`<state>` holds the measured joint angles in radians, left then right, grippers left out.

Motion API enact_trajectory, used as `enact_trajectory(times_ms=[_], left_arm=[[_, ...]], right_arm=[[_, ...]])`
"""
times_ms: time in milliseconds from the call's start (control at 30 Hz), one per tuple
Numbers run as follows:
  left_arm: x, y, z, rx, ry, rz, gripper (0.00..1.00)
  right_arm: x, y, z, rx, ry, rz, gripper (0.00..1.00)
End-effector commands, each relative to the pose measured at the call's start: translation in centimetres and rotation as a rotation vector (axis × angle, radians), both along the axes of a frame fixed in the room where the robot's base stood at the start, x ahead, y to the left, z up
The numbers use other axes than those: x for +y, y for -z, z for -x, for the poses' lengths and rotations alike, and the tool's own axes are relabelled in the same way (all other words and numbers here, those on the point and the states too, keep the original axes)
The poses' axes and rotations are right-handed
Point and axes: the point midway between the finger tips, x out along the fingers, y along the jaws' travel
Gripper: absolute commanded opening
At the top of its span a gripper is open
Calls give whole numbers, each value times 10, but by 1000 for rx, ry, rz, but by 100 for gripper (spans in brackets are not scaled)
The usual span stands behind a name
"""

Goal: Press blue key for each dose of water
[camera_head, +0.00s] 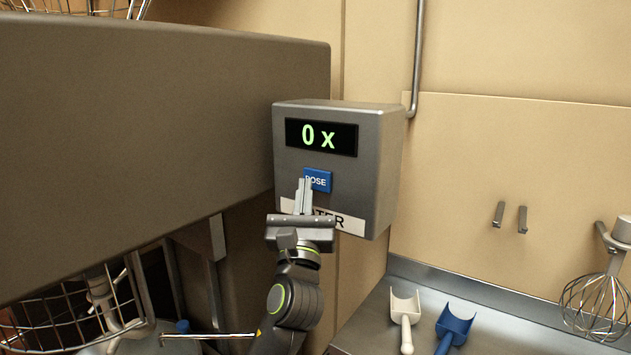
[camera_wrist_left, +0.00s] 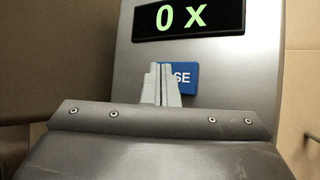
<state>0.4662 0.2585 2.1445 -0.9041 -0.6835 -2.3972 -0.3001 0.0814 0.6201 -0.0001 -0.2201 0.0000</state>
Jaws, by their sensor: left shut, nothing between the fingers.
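A grey water box (camera_head: 384,140) hangs on the wall, with a black display (camera_head: 345,139) reading "0 x" in green. The blue key (camera_head: 320,179), marked "DOSE", is below the display, and a white label partly reading "TER" is lower still. My left gripper (camera_head: 305,183) is shut and empty, its fingertips in front of the left part of the key. In the left wrist view the shut fingers (camera_wrist_left: 162,70) cover the left part of the blue key (camera_wrist_left: 187,80), and the display (camera_wrist_left: 190,18) also reads "0 x". I cannot tell whether the tips touch the key. My right gripper is not in view.
A large grey metal body (camera_head: 150,130) fills the left side, close to the box. A metal counter (camera_head: 480,310) at the lower right holds a white scoop (camera_head: 405,315) and a blue scoop (camera_head: 453,327). A whisk (camera_head: 597,300) is at the far right. A wire basket (camera_head: 70,312) is at the lower left.

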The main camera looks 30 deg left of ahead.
Motion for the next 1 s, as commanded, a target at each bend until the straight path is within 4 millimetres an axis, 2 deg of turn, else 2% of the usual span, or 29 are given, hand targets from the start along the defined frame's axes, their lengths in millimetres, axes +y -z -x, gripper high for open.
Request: enact_trajectory(times_ms=[1000], left_arm=[[-1, 0, -10, 0, 0, 0, 0]], right_arm=[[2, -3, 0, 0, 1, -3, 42]])
